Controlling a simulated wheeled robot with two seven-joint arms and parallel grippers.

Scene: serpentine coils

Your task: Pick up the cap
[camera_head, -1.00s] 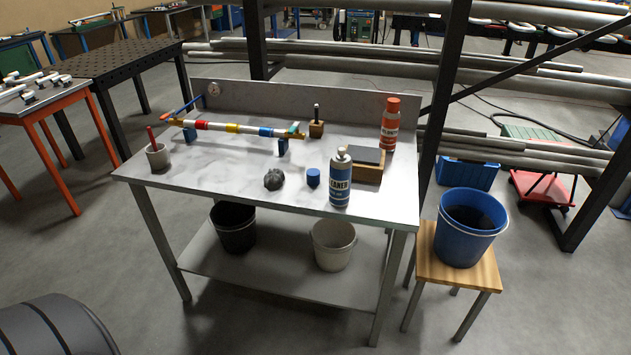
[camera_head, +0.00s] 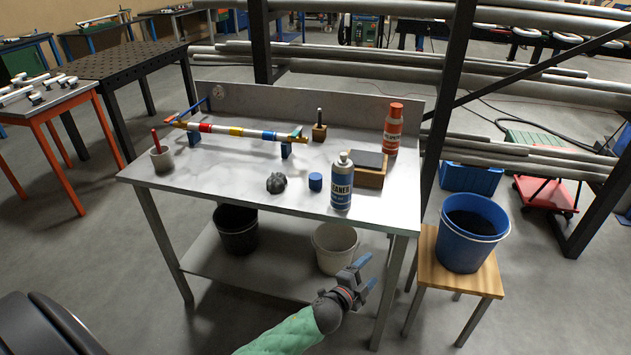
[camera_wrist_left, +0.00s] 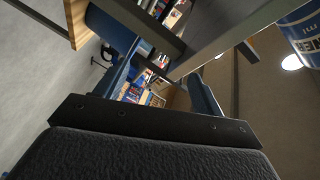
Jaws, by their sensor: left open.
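The blue cap (camera_head: 315,182), a short cylinder, stands on the grey metal table (camera_head: 200,185) near its front edge. It is between a dark grey crumpled lump (camera_head: 276,183) and a blue-and-white cleaner bottle (camera_head: 341,184). My left gripper (camera_head: 366,273) is open and empty. It shows below and to the right of the cap, in front of the table's lower part, well apart from the cap. In the left wrist view, its two blue fingers (camera_wrist_left: 163,92) are spread, and part of the bottle (camera_wrist_left: 303,30) shows at the upper right. I cannot make out the cap there. My right gripper is not in view.
A striped pipe (camera_head: 235,131) lies on blue supports. A grey cup (camera_head: 163,160), wooden block (camera_head: 370,175) and orange-red bottle (camera_head: 393,130) stand on the table. A blue bucket (camera_head: 470,240) on a wooden stool (camera_head: 440,275) stands to the right.

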